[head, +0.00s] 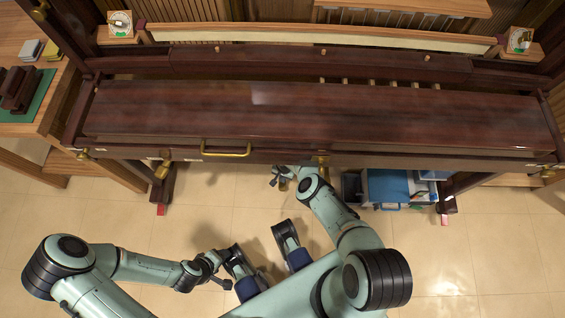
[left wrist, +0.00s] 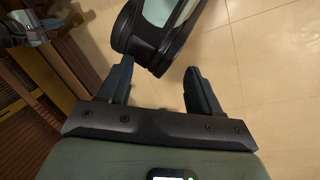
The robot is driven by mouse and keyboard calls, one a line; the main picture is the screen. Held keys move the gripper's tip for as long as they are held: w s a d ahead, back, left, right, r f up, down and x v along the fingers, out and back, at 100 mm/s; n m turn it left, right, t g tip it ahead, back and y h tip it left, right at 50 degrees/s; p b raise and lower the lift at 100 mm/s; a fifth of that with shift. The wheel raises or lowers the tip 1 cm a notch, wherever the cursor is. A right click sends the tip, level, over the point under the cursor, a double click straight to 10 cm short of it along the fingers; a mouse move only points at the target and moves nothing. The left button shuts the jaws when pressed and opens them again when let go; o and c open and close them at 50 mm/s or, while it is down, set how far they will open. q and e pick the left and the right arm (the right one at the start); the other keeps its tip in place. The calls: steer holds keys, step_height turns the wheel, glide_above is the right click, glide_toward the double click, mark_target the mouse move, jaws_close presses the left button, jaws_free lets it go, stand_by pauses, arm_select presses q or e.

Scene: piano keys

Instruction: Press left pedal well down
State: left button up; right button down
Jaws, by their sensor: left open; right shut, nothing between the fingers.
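No pedal shows in either view. The space under the piano (head: 300,110) where pedals could be is hidden by its dark red-brown top and front edge. My right gripper (head: 279,178) is low at the piano's front edge, partly hidden by its own arm and the piano. It is shut, with nothing seen in it. My left gripper (left wrist: 160,80) is open and empty in the left wrist view, above the tiled floor. In the head view the left arm is at the lower left, well away from the piano.
A brass handle (head: 226,151) sticks out from the piano's front. A blue-topped box (head: 386,187) stands under the piano to the right of my right arm. Piano legs with red feet stand at both sides. The tiled floor (head: 475,245) is clear at the right.

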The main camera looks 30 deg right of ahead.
mark_target(283, 185)
arm_select(q)
steer(key=shift+w+d, duration=0.15)
steer(key=shift+w, duration=0.1)
arm_select(e)
steer(key=shift+w+d, duration=0.3)
arm_select(q)
steer(key=shift+f, duration=0.1)
arm_select(e)
steer(key=shift+f, duration=0.1)
steer(key=f+b, duration=0.1)
steer(key=f, duration=0.1)
steer(key=f+b, duration=0.3)
steer(key=f, duration=0.1)
steer(key=shift+s+a+b, duration=0.25)
steer(key=shift+a+b, duration=0.05)
arm_select(q)
steer(key=w+a+f+t+y, duration=0.1)
steer(key=w+a+f, duration=0.2)
steer(key=w+f, duration=0.2)
steer(key=shift+w+a+f+n+t+b, duration=0.3)
steer(key=shift+a+f+t, duration=0.1)
steer(key=shift+f, duration=0.15)
arm_select(e)
steer(key=shift+f, duration=0.35)
arm_select(q)
steer(key=shift+f, duration=0.1)
arm_select(e)
steer(key=shift+f, duration=0.15)
